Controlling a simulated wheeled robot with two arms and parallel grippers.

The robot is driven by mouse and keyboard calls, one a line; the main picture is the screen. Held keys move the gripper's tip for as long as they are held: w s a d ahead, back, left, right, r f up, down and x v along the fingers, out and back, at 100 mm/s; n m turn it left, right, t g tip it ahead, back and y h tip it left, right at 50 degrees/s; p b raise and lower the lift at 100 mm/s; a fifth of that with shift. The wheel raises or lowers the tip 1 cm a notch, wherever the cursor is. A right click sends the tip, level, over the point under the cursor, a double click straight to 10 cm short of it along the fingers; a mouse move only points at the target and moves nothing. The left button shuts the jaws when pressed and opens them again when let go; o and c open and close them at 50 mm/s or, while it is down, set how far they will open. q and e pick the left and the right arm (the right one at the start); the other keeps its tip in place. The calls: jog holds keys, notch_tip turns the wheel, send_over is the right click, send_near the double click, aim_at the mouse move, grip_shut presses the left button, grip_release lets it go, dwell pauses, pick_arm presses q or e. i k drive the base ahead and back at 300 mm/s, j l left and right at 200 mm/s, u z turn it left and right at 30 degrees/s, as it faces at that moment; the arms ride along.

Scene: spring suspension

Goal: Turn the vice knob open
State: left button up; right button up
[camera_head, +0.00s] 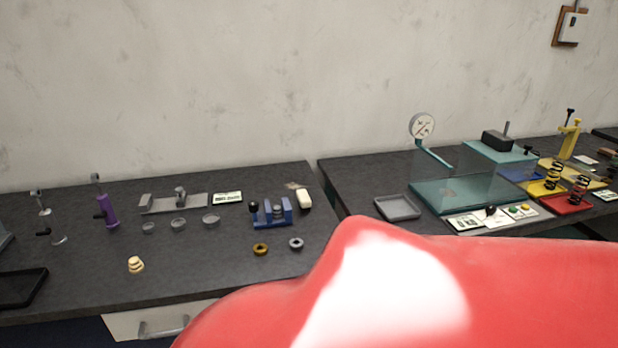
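A small blue vice (288,211) stands on the dark left worktop, near its right end. A black knob (254,207) shows at the vice's left side. A grey, round part sits between the jaws; it is too small to tell whether it is clamped. Neither of my grippers is in view, and nothing is seen touching the vice.
A brass ring (260,249) and a grey ring (296,243) lie in front. A purple tool (107,210) stands farther left. The lower right is blocked close to the camera.

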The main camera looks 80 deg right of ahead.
aim_at(253, 203)
jog(key=l+z, duration=0.1)
jog(key=z, duration=2.3)
jog(key=l, duration=0.1)
